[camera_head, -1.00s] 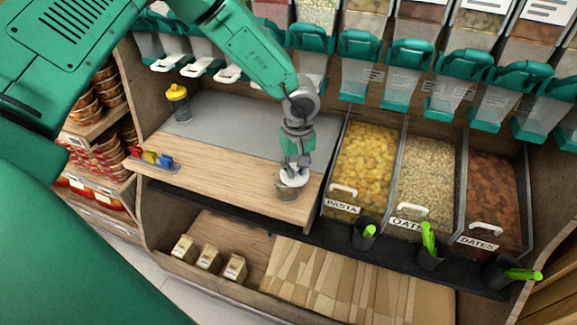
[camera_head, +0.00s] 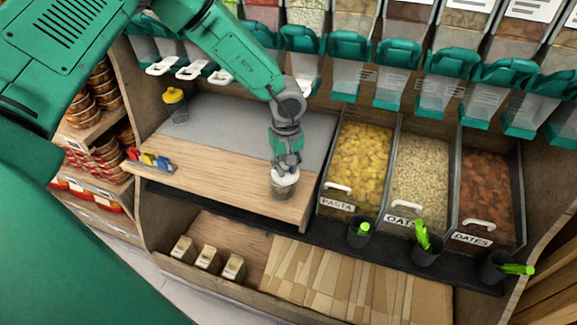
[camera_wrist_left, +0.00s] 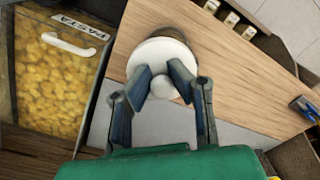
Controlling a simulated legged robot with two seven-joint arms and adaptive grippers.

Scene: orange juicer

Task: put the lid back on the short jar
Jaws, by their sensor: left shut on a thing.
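The short jar (camera_head: 285,194) is clear glass and stands on the wooden counter near its front edge. The white round lid (camera_head: 281,174) is at the jar's mouth. My left gripper (camera_head: 286,166) is above it, shut on the lid's knob. In the left wrist view the knob (camera_wrist_left: 162,88) is between the fingertips of my left gripper (camera_wrist_left: 162,84), and the lid (camera_wrist_left: 158,56) hides most of the jar. Part of the jar (camera_wrist_left: 172,33) shows past the lid's far edge. I cannot tell whether the lid is fully seated. My right gripper is not in view.
A jar with a yellow lid (camera_head: 175,106) stands at the back left on the grey mat (camera_head: 225,125). Coloured clips (camera_head: 150,161) lie at the counter's left. Bins of pasta (camera_head: 360,165), oats (camera_head: 421,180) and dates (camera_head: 487,200) are to the right. Dispensers hang above.

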